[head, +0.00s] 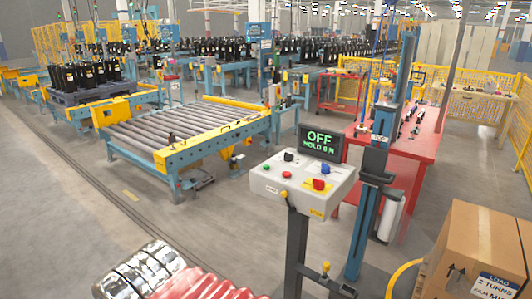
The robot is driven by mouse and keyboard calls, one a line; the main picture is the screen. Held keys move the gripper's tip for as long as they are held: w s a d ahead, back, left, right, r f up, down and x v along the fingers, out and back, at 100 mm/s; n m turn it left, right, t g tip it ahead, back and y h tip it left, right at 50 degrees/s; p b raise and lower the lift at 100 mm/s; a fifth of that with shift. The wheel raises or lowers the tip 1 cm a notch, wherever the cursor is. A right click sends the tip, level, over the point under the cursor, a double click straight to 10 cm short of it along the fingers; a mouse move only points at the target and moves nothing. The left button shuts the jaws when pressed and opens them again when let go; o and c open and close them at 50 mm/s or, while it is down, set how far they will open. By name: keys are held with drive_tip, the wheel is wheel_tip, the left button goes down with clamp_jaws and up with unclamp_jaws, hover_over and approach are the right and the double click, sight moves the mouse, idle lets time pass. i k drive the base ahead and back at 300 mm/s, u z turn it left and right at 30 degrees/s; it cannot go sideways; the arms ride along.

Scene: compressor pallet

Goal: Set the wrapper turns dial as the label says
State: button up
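The wrapper's control box (299,184) is a pale box on a dark post, right of centre. Its black display (321,143) shows green text: "OFF" above a smaller line like "HOLD 6 N". On its top are a black knob (289,155), a red knob (319,184), a green button (268,167) and a red button (287,174). Which knob is the turns dial, and its markings, are too small to tell. My gripper is not in view.
A blue wrapper mast (371,190) stands right behind the box. Cartons (485,248) are stacked at lower right, beside a yellow curved hoop (401,278). A red table (414,150) and a roller conveyor (185,130) stand farther back. Open floor (120,205) lies left of the box.

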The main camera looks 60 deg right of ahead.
sight(289, 157)
drive_tip(key=u, duration=1)
drive_tip(key=k, duration=1.7)
drive_tip(key=z, duration=1.75)
